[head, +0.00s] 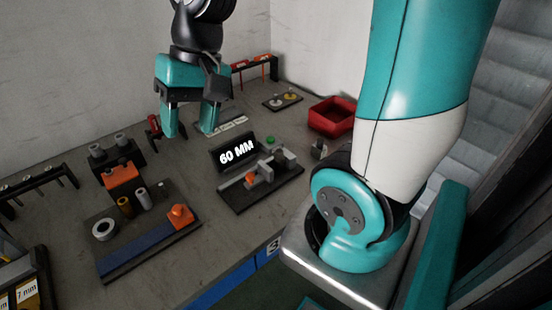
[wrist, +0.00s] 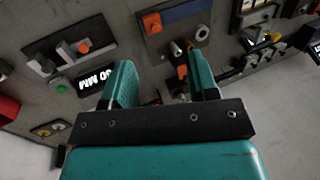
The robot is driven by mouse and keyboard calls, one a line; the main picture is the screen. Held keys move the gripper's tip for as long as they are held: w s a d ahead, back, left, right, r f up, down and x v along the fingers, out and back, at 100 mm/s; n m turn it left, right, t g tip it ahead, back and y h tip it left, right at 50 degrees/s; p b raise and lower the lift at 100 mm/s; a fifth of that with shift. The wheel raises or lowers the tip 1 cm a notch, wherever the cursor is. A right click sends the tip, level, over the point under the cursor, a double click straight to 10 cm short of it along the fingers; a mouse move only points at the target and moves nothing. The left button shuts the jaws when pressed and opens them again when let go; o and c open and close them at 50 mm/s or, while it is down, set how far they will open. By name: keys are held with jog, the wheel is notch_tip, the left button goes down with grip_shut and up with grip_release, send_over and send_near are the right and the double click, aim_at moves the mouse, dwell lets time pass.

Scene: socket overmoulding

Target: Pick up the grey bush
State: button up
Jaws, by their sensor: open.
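A grey bush (head: 143,199) stands upright on a dark board (head: 185,230) at the lower left of the head view, between a brass bush (head: 125,207) and a smaller grey pin (head: 163,188). In the wrist view a pale cylinder (wrist: 176,47) shows close to the right finger; I cannot tell if it is the same bush. My gripper (head: 189,120) is open and empty, pointing down above the back of the table, away from the bush. It also shows in the wrist view (wrist: 162,76).
The same board carries a pale ring (head: 104,229), an orange block (head: 180,215) and a blue strip (head: 135,247). A black and orange fixture (head: 121,175) stands behind it. A "60 MM" display (head: 236,152) with a clamp fixture is to the right. A red bin (head: 332,115) stands farther back.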

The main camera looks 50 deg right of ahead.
jog(key=w+d+f+m, duration=0.1)
jog(key=w+d+m, duration=0.1)
jog(key=d+m, duration=0.3)
jog(key=w+d+f+m, duration=0.1)
jog(key=w+d+m, duration=0.15)
jog(key=d, duration=0.55)
jog(key=m+t, duration=0.1)
jog(key=m, duration=1.1)
send_near(280, 151)
jog(key=x, duration=0.3)
jog(key=shift+d+m, duration=0.1)
jog(key=shift+m, duration=0.15)
jog(key=shift+x, duration=2.85)
jog(key=c, duration=0.9)
jog(key=shift+c, duration=0.2)
jog(key=shift+r, duration=0.15)
